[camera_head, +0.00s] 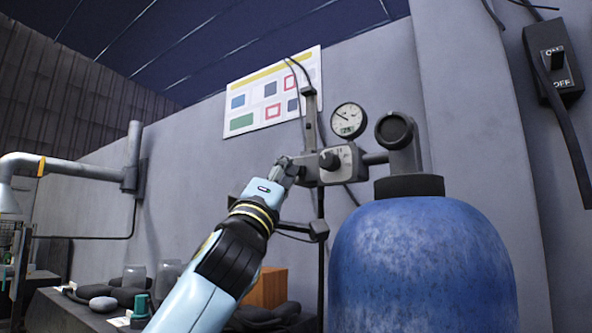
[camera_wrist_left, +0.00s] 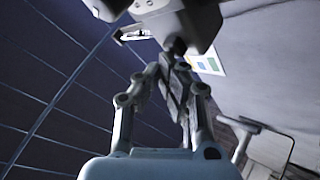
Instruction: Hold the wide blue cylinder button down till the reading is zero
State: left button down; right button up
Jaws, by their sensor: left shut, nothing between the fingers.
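The wide blue cylinder (camera_head: 425,265) stands upright at the right, with a dark collar on top. My left gripper (camera_head: 287,166) is shut and empty at the block's left end. In the left wrist view its closed fingers (camera_wrist_left: 174,84) point at a dark stub (camera_wrist_left: 177,46) under a grey body; I cannot tell whether they touch. My right gripper is not in view.
A black ON/OFF switch box (camera_head: 553,62) is on the right wall. A poster (camera_head: 273,90) hangs behind the valve. An orange-brown box (camera_head: 268,288) stands behind my forearm.

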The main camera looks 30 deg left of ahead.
pick_arm(q)
jog(key=shift+s, duration=0.15)
dwell(0.6)
jog(key=shift+s, duration=0.75)
jog(key=shift+s, duration=0.1)
jog(key=s, duration=0.1)
jog(key=s+b, duration=0.1)
jog(key=s, duration=0.1)
jog(key=s+b, duration=0.1)
jog(key=shift+s+a, duration=0.25)
jog(key=shift+s, duration=0.15)
